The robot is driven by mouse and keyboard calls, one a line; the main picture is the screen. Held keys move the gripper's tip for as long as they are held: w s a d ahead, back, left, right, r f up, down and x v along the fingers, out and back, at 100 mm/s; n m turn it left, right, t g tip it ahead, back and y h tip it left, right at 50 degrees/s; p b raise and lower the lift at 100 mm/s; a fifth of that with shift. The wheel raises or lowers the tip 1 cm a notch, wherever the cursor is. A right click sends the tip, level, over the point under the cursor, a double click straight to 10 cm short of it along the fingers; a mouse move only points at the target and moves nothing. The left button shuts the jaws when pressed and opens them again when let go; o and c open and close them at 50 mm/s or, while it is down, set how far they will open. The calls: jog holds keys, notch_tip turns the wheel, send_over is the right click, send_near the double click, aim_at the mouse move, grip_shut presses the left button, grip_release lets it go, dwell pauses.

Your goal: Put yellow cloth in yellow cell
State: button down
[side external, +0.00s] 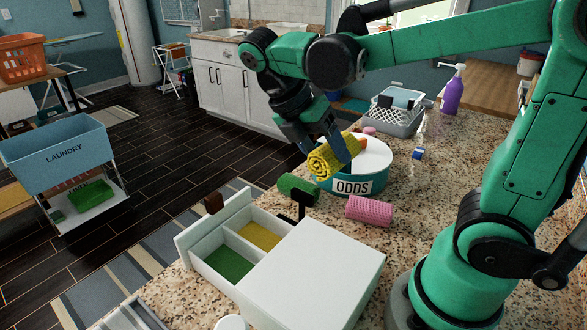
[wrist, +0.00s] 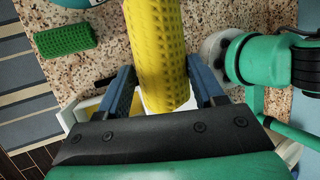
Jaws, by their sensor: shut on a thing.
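My gripper (side external: 338,150) is shut on the yellow cloth (side external: 330,160), a textured roll held in the air in front of the teal ODDS bin. In the wrist view the yellow cloth (wrist: 157,50) lies between the two blue fingers of my gripper (wrist: 161,88). The open drawer (side external: 196,258) of a white box has two cells. The yellow cell (side external: 260,235) is the farther one and its yellow floor looks empty. The green cell (side external: 230,262) is nearer and also looks empty. The cloth is above and to the right of the drawer in the side view.
A green cloth roll (side external: 298,187) and a pink cloth roll (side external: 368,211) lie on the granite counter near the ODDS bin (side external: 378,180). The white box (side external: 315,265) stands beside the open drawer. A grey basket (side external: 392,118) and a purple bottle (side external: 453,92) are farther back.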

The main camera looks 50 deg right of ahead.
jog(key=w+a+f+n+t+h, duration=0.15)
jog(key=a+n+t, duration=0.3)
jog(key=n, duration=0.55)
jog(key=w+a+f+n+t+h, duration=0.1)
jog(key=w+a+n+t+h, duration=0.3)
jog(key=n, duration=0.6)
jog(key=shift+t+y, duration=0.45)
jog(key=shift+y, duration=0.3)
jog(key=shift+s+a+f, duration=0.1)
jog(key=shift+s+f, duration=0.1)
jog(key=shift+f, duration=2)
jog(key=shift+s+f, duration=0.15)
jog(key=shift+f, duration=2.05)
jog(key=shift+c, duration=0.2)
grip_release()
jog(key=shift+v, duration=2.85)
